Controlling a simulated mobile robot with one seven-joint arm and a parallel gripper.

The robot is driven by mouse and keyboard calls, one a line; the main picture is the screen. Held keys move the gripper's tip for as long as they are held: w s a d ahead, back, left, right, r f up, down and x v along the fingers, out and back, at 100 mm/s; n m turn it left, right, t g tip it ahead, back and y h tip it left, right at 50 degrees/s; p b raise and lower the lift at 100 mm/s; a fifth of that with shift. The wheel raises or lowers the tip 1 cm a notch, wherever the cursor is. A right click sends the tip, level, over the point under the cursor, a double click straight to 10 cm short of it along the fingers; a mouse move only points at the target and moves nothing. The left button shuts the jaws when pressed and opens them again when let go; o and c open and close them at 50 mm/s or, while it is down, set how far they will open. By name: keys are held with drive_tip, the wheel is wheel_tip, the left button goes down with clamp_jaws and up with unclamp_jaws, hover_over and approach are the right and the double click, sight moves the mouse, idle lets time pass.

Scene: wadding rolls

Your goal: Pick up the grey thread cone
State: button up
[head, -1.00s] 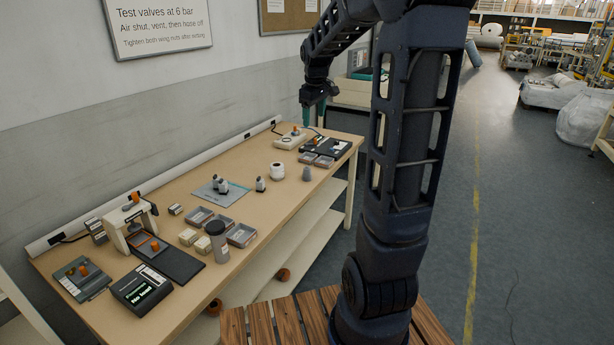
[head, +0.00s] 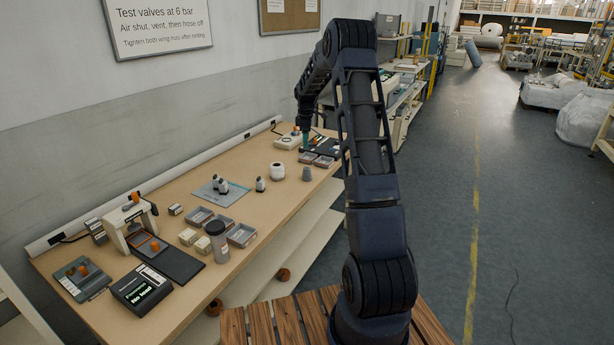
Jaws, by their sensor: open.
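The grey thread cone (head: 307,173) stands upright on the workbench (head: 270,205), toward its far right part. A white rounded spool (head: 278,171) stands just left of it. My gripper (head: 306,143) has teal fingers that point down. In the picture it sits just above the grey cone and apart from it, in front of the small trays at the far end. The fingers are open and look empty. They are small in this view, and their exact height over the bench is hard to tell.
Small grey trays (head: 324,161) lie behind the cone. A white device (head: 288,141) stands near the wall. Dark-topped grey bottles (head: 260,184) stand to the left. The bench's front edge is right of the cone, with bare bench between.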

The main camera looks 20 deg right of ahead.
drive_tip(key=n, duration=0.2)
hover_over(307, 168)
drive_tip(key=shift+g, duration=0.3)
drive_tip(key=f, duration=1)
drive_tip(key=shift+w, duration=0.3)
wheel_tip(307, 168, down, 11)
drive_tip(key=shift+s+r, duration=0.1)
drive_tip(key=shift+r, duration=0.1)
drive_tip(key=shift+d, duration=0.1)
drive_tip(key=c, duration=1.1)
